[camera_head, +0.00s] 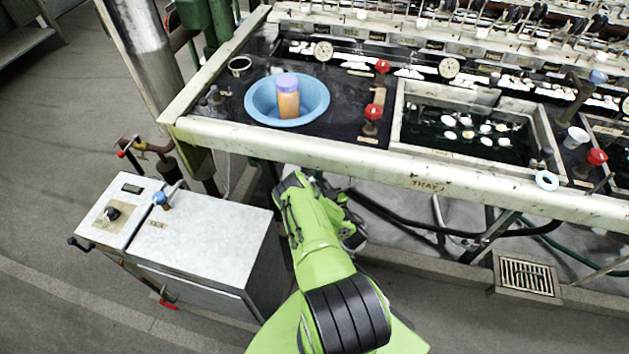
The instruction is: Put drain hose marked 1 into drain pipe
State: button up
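Black hoses (432,226) run below the front beam of the basin bench, to the right of my arm. A darker green hose (580,250) lies farther right. I cannot read a mark 1 on any hose. A floor drain with a metal grate (527,275) is at the lower right; I cannot clearly make out a drain pipe opening. My green arm reaches up from the bottom middle towards the bench. The dark end parts of my gripper (350,228) show beside the arm, just below the beam. Its fingers are not distinct, and I see nothing clearly held.
A grey cabinet (205,240) stands close left of my arm. The bench's front beam (390,172) crosses above. On the bench are a blue bowl (258,108) with an orange jar (288,100), red-knobbed valves (373,115) and a water basin (425,130). Floor is clear at far left.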

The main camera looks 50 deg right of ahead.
jog(key=s+p, duration=0.1)
jog(key=s+d+p, duration=0.2)
jog(key=s, duration=0.1)
jog(key=shift+r, duration=0.1)
dwell(0.4)
notch_tip(320, 180, down, 5)
jog(key=b, duration=0.3)
jog(key=shift+b, duration=0.4)
dwell(0.3)
dwell(0.4)
